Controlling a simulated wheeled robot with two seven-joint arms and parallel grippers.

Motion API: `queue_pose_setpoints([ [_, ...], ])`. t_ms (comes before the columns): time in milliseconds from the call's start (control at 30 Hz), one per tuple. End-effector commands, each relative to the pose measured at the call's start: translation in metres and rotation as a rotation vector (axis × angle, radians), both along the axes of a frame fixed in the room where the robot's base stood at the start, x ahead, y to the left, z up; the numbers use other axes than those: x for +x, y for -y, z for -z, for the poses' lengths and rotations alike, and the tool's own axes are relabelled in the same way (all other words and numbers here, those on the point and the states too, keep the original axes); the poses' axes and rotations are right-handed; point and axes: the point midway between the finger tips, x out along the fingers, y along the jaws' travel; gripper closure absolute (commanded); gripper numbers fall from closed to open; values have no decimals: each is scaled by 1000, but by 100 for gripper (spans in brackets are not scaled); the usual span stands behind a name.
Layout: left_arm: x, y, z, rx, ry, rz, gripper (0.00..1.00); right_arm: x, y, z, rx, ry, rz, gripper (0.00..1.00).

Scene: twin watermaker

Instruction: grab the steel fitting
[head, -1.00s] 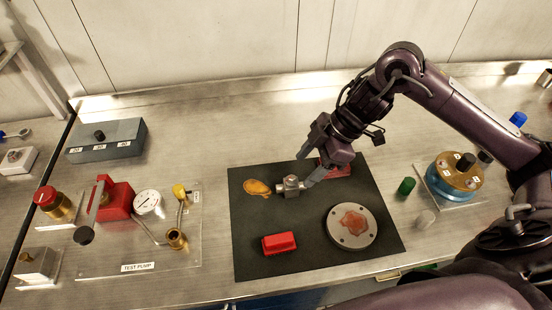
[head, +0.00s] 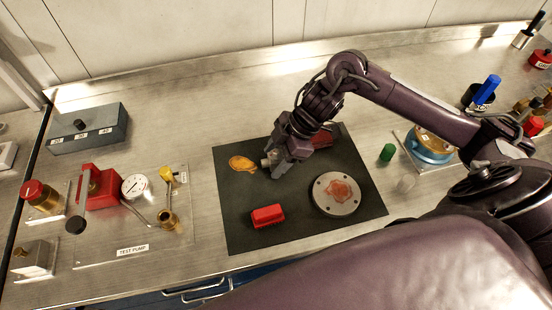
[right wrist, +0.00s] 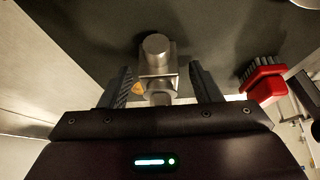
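The steel fitting (right wrist: 158,58) is a small metal block with round stubs, on the dark mat (head: 235,215). In the head view the fitting (head: 267,163) is partly hidden behind my right gripper (head: 280,165). The right wrist view shows my right gripper (right wrist: 160,70) open, one finger on each side of the fitting. A gap shows between each finger and the fitting. My left gripper is not in view.
On the mat are an orange-brown patch (head: 242,163), a red block (head: 267,216) and a round steel flange (head: 336,193). A red brush (right wrist: 264,80) lies beside the gripper. The test pump (head: 100,190) stands left; a green cap (head: 386,152) sits right.

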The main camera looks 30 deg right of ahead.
Motion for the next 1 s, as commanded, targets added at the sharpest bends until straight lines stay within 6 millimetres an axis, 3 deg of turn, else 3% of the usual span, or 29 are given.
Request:
queue_pose_setpoints([
  [67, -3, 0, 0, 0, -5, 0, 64, 0, 0, 0, 0, 0, 0, 53],
  [433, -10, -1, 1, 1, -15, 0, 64, 0, 0, -1, 1, 2, 0, 100],
  [767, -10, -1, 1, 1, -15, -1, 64, 1, 0, -5, 0, 3, -1, 100],
  [1000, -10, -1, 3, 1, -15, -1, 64, 2, 1, -35, -1, 9, -1, 100],
])
